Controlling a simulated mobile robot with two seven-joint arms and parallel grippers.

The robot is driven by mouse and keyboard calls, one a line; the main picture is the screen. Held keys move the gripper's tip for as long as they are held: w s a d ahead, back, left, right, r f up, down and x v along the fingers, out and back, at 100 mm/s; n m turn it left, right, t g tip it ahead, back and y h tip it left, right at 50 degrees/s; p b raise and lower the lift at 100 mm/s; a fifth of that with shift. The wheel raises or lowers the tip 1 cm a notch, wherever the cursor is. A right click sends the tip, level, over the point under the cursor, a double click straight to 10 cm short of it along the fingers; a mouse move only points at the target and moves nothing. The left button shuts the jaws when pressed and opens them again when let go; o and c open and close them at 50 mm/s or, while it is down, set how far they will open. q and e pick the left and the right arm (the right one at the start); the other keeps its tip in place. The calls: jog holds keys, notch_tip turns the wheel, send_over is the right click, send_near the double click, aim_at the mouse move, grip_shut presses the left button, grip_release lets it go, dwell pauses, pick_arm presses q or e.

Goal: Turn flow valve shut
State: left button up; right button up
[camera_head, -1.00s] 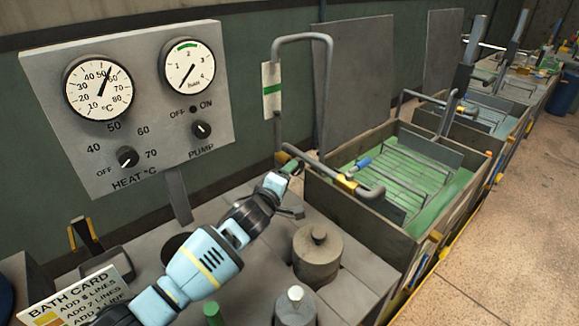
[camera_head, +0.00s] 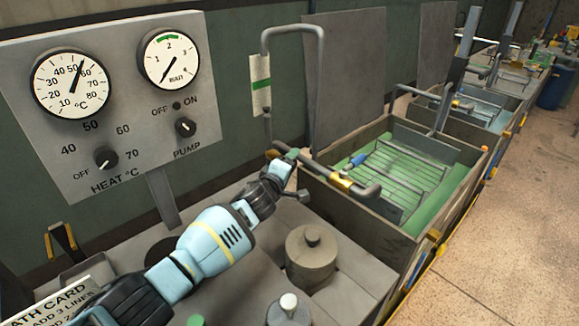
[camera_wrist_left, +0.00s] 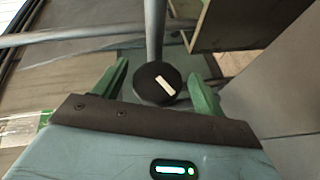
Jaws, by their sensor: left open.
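The flow valve appears to be the round black knob (camera_wrist_left: 152,92) with a white bar mark, seen in the left wrist view in front of a grey upright pipe (camera_wrist_left: 155,28). The bar lies tilted. My left gripper (camera_wrist_left: 158,74) is open, with its green fingers on either side of the knob; I cannot tell whether they touch it. In the head view my left gripper (camera_head: 289,158) is by the lower end of the bent grey pipe (camera_head: 266,80), and the knob cannot be made out there. My right gripper is not in view.
A grey panel (camera_head: 130,45) with two dials, a heat knob (camera_head: 106,158) and a pump knob (camera_head: 185,127) stands at the left. A lidded pot (camera_head: 311,258) is below my gripper. A tank (camera_head: 340,215) with green liquid and a wire rack is to the right.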

pick_arm(q)
jog(key=shift+w+r, duration=0.1)
jog(key=shift+w, duration=0.05)
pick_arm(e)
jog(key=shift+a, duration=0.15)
pick_arm(q)
jog(key=c, duration=1)
jog(key=shift+o, duration=0.2)
jog(key=shift+d, duration=0.1)
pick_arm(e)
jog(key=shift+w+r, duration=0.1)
pick_arm(q)
jog(key=shift+r+m+g+y+p, duration=0.35)
jog(key=shift+g+p, duration=0.15)
jog(key=shift+p, duration=0.3)
jog(key=shift+f+m+g+y, duration=0.2)
jog(key=shift+m+g+y, duration=0.15)
jog(key=shift+g+y, duration=0.7)
jog(key=shift+f+m+g, duration=0.1)
jog(key=shift+m+g, duration=0.2)
jog(key=shift+g, duration=0.55)
jog(key=shift+y, duration=0.3)
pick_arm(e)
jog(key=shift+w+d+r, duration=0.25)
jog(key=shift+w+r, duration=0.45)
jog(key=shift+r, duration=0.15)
pick_arm(q)
jog(key=shift+g, duration=0.3)
